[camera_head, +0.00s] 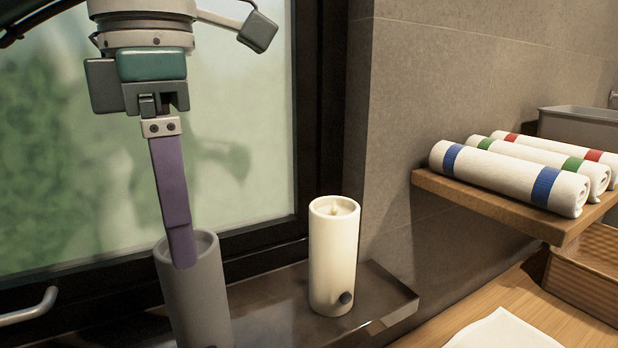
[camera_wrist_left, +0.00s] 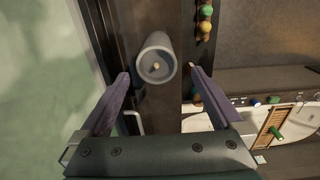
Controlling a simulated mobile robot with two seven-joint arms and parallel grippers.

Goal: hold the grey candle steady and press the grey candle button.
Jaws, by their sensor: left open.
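The grey candle (camera_head: 200,305) stands upright at the lower left of the head view, on the dark ledge by the window. Its base is cut off by the frame's lower edge, where a small dark spot, perhaps its button (camera_head: 211,346), just shows. My left gripper (camera_head: 182,262) points down at it, with one purple finger overlapping the candle's upper part. In the left wrist view, the gripper (camera_wrist_left: 160,79) is open, and the candle (camera_wrist_left: 155,47) shows between and just beyond the fingertips, with gaps on both sides. My right gripper is not in view.
A cream candle (camera_head: 334,255) with a dark button (camera_head: 346,298) stands to the right on the dark tray (camera_head: 385,300). A window handle (camera_head: 28,308) juts out at the left. Rolled towels (camera_head: 510,178) lie on a wooden shelf (camera_head: 480,205) at the right.

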